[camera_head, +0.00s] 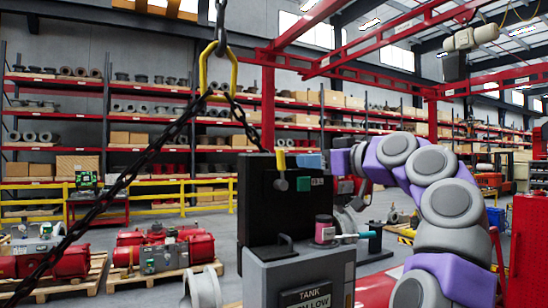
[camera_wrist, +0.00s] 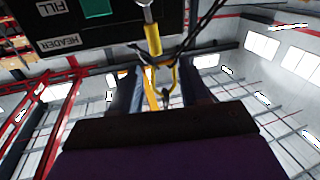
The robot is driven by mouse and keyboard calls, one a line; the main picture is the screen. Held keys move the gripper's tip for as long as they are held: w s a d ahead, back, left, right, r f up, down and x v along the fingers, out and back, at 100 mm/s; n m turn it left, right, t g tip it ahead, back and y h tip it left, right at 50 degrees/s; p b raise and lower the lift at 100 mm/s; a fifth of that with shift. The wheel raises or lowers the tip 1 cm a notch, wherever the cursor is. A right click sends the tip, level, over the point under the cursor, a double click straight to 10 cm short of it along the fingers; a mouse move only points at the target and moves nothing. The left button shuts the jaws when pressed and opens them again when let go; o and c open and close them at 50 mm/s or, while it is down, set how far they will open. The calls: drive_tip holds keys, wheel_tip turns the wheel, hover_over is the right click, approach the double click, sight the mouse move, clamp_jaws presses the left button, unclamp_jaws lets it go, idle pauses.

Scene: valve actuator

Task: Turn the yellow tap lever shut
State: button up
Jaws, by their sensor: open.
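In the wrist view the lever (camera_wrist: 153,40) extends from a silver stem beside the black panel (camera_wrist: 75,30), which reads FILL and HEADER. My gripper (camera_wrist: 161,86) is open, its two grey fingers apart, with the lever's tip near the gap between them. I cannot tell whether they touch it. In the head view my gripper (camera_head: 308,161) is just right of the lever; its fingers are hard to make out.
Red machines on pallets (camera_head: 165,251), a yellow railing (camera_head: 150,206) and shelves stand behind.

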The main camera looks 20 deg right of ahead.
sight(281, 167)
drive_tip(key=p+x, duration=0.2)
drive_tip(key=x, duration=0.4)
drive_tip(key=p+x, duration=0.2)
drive_tip(key=x, duration=0.5)
drive_tip(key=shift+w+d, duration=0.15)
drive_tip(key=shift+d, duration=0.2)
drive_tip(key=shift+s+d, duration=0.2)
drive_tip(key=shift+d, duration=0.4)
drive_tip(key=shift+c, duration=1.1)
drive_tip(key=shift+a, duration=0.35)
clamp_jaws()
